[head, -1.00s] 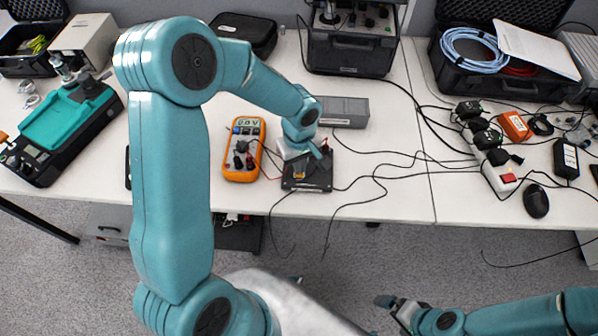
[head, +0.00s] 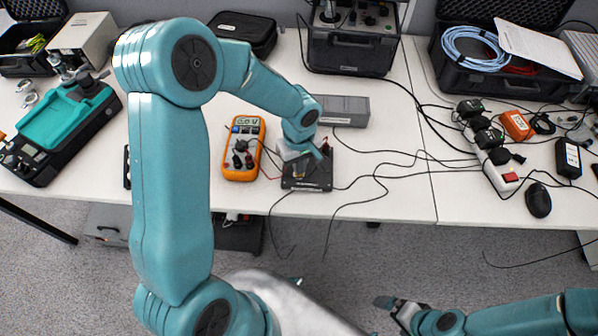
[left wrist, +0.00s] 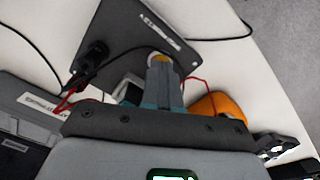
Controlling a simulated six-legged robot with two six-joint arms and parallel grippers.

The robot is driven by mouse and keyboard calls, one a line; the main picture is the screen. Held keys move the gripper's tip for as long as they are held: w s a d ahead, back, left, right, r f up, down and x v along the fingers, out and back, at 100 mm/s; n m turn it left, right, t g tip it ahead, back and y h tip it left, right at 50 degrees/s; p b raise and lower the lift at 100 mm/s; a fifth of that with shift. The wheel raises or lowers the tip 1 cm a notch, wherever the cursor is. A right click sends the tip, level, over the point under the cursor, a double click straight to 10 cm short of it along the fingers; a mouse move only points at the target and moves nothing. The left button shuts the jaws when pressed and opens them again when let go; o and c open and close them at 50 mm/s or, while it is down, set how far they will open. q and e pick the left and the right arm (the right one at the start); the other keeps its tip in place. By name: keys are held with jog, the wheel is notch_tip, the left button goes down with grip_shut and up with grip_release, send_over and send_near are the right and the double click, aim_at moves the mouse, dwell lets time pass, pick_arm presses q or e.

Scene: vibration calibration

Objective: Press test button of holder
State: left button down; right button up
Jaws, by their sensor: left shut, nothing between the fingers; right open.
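The holder (head: 307,174) is a dark square plate on the white table, with thin wires running to it. In the left wrist view the holder (left wrist: 125,38) carries a label and black plugs. A small yellowish button (left wrist: 160,56) shows just beyond my fingertips. My left gripper (head: 320,154) is shut and empty, low over the holder. In the left wrist view its closed fingers (left wrist: 162,70) overlap the button's near edge; I cannot tell whether they touch. My right gripper (head: 390,304) is open and empty, off the table's front edge at lower right.
An orange multimeter (head: 243,148) lies left of the holder. A grey box (head: 345,110) lies behind it. Black cables cross the table (head: 400,205) to a power strip (head: 497,175) at the right. A black case (head: 352,48) stands at the back.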

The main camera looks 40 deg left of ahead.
pick_arm(q)
jog(key=shift+f+b, duration=0.45)
jog(key=shift+f, duration=0.05)
jog(key=shift+r, duration=0.15)
jog(key=shift+r+p, duration=2)
jog(key=shift+r, duration=1.45)
jog(key=shift+f, duration=0.1)
jog(key=shift+s, duration=0.1)
